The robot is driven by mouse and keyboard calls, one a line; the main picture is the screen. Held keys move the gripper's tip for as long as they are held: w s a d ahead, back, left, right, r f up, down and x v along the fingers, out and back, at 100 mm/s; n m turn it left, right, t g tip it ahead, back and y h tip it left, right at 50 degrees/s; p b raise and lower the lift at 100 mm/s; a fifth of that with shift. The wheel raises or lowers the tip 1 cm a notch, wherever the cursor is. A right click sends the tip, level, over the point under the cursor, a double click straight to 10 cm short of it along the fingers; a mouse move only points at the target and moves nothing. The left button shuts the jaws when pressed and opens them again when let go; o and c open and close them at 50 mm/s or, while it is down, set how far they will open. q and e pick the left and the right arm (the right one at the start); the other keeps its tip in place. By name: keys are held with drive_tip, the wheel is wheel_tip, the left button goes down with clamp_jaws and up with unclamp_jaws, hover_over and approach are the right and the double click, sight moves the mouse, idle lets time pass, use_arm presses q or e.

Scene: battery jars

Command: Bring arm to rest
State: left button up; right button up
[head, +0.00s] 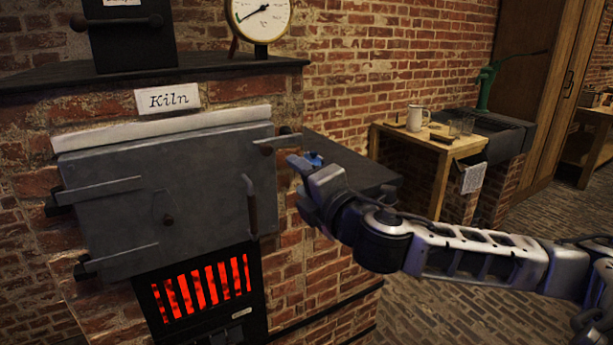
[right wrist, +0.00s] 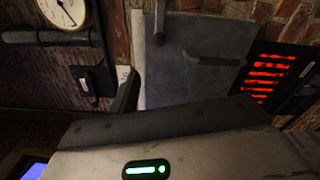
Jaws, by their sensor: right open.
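My right gripper (head: 304,165) reaches in from the right in the head view, its tip just right of the kiln door. It is open, and I see nothing held in it. The grey metal kiln door (head: 190,195) is closed against the brick kiln, with a handle (head: 252,208) hanging at its right side. In the right wrist view the kiln door (right wrist: 190,75) appears turned on its side beyond my gripper's body. My left gripper is not in view.
A dark ledge (head: 350,170) juts from the kiln's right side behind my gripper. A glowing grate (head: 205,290) sits below the door. A wooden table (head: 440,146) with a mug (head: 416,118) stands farther back. The brick floor at lower right is open.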

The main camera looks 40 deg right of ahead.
drive_tip(key=s+a+f+m+g+y, duration=0.25)
drive_tip(key=a+f+m, duration=0.2)
drive_tip(key=f, duration=0.75)
drive_tip(key=s+a+f+m+g+y, duration=0.1)
drive_tip(key=s+a+f+m+g, duration=0.3)
drive_tip(key=f, duration=0.7)
drive_tip(key=s+a+f+m, duration=0.3)
drive_tip(key=s+f+m, duration=0.1)
drive_tip(key=s+f, duration=0.2)
drive_tip(key=s+a+f+m+g+y, duration=0.1)
drive_tip(key=s+a+f+m, duration=0.3)
drive_tip(key=f, duration=0.4)
drive_tip(key=s+m, duration=0.1)
drive_tip(key=s, duration=0.1)
drive_tip(key=shift+s+a, duration=0.15)
drive_tip(key=shift+s, duration=0.15)
